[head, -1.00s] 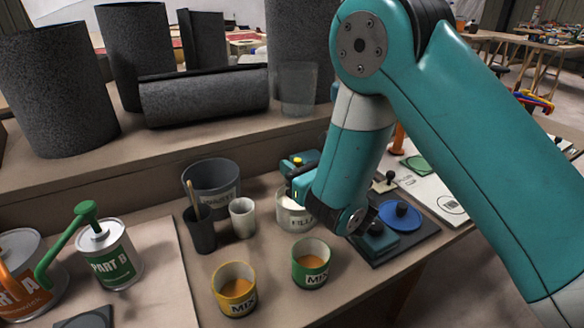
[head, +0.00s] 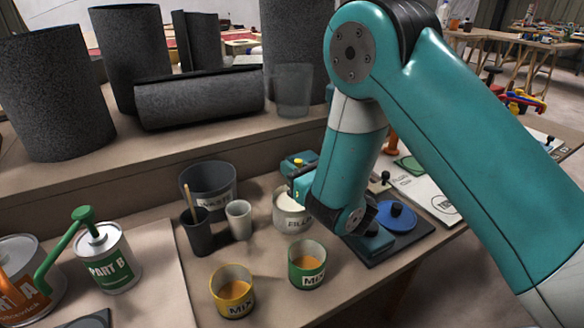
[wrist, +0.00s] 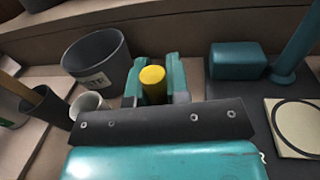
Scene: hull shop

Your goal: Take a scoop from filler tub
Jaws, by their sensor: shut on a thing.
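The filler tub (head: 293,222) is a pale tub with a label reading "FILL", standing on the bench in the head view. Pale material shows at its top. My gripper (head: 299,178) is over the tub, toward its right side. It is shut on a yellow-ended handle (head: 298,163), which shows in the wrist view as a yellow cylinder (wrist: 152,80) between the teal jaws. The handle's lower end is hidden by the jaws and the tub, so I cannot tell whether it is in the filler.
A grey waste bucket (head: 208,182), a white cup (head: 239,220) and a dark cup with a stick (head: 198,238) stand left of the tub. A yellow mix cup (head: 234,300) and a green mix cup (head: 307,272) stand in front. A blue disc (head: 397,219) lies right.

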